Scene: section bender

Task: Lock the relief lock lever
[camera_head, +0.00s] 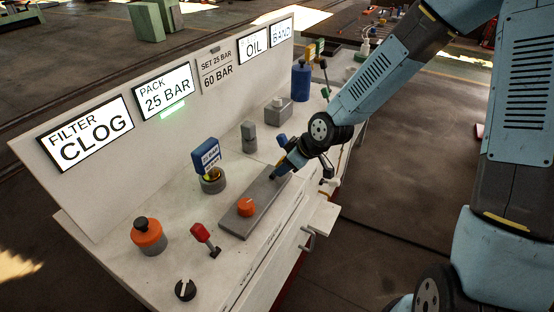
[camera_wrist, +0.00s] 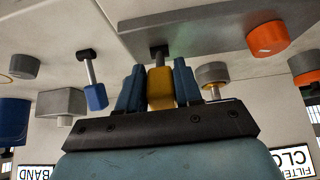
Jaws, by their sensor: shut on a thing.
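A lever with a yellow handle (camera_wrist: 160,90) stands on the far end of a grey plate (camera_wrist: 205,25), between the two blue fingers of my gripper (camera_wrist: 158,76) in the wrist view. The fingers are closed on its handle. I take it to be the relief lock lever; no label on it is readable. In the head view my gripper (camera_head: 279,172) reaches down to the back right end of the grey plate (camera_head: 238,222) and hides the handle. An orange knob (camera_head: 246,206) sits on the same plate, and also shows in the wrist view (camera_wrist: 267,38).
A blue-handled lever (camera_wrist: 95,95) is close beside my gripper. A red lever (camera_head: 202,233), a black knob (camera_head: 185,289), an orange button (camera_head: 148,236) and a gauge with a blue sign (camera_head: 209,160) are on the bench. Lit panels, including FILTER CLOG (camera_head: 86,133), stand behind.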

